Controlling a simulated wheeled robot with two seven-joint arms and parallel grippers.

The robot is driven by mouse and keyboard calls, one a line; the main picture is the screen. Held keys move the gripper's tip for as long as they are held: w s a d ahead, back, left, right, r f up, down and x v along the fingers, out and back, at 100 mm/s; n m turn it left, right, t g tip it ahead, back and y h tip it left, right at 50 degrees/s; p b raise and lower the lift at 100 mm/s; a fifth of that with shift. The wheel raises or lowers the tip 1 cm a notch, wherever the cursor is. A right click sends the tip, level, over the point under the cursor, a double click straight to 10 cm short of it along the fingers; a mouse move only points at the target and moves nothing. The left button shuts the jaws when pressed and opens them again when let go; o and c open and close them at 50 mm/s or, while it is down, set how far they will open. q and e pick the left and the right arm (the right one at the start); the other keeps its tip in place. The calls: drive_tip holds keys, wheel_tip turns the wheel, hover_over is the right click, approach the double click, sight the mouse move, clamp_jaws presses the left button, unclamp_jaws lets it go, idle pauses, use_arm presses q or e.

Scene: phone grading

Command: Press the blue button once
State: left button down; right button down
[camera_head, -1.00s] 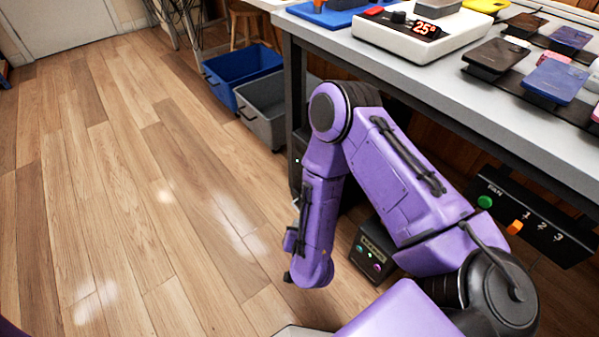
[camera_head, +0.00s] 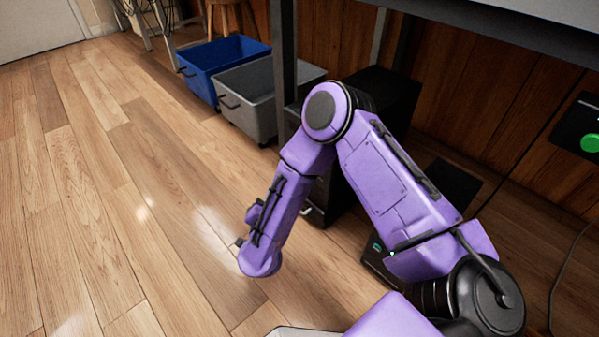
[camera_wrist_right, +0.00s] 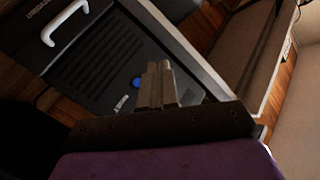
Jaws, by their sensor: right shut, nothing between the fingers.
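The blue button (camera_wrist_right: 137,83) shows in the right wrist view as a small round spot on a dark, ribbed panel (camera_wrist_right: 100,62). My right gripper (camera_wrist_right: 160,66) is shut and empty, with its two grey fingers together just right of the button in that picture. The fingertips look apart from the button sideways; the depth gap cannot be told. In the head view my purple right arm bends down in front of the table, and its gripper cannot be made out there. The blue button is not visible in the head view. My left gripper is in neither view.
The panel has a pale handle (camera_wrist_right: 66,20) and a light metal edge (camera_wrist_right: 180,40). In the head view, a black cabinet (camera_head: 385,95) stands under the table behind my arm. A blue bin (camera_head: 222,62) and a grey bin (camera_head: 250,95) stand beyond. The wooden floor at left is clear.

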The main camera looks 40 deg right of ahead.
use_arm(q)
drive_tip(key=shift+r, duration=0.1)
use_arm(e)
drive_tip(key=shift+a+r, duration=0.15)
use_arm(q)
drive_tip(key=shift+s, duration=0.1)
use_arm(e)
drive_tip(key=shift+w, duration=0.1)
use_arm(q)
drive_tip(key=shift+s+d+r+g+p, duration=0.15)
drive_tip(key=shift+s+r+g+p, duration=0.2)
drive_tip(key=shift+p, duration=0.15)
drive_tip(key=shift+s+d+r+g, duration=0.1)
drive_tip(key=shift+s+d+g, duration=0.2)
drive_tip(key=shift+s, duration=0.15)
use_arm(e)
drive_tip(key=d, duration=0.8)
drive_tip(key=shift+w+d, duration=0.3)
drive_tip(key=shift+d, duration=0.05)
use_arm(q)
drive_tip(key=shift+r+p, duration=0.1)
drive_tip(key=shift+p, duration=0.2)
idle(0.3)
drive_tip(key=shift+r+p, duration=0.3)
use_arm(e)
drive_tip(key=shift+d, duration=0.4)
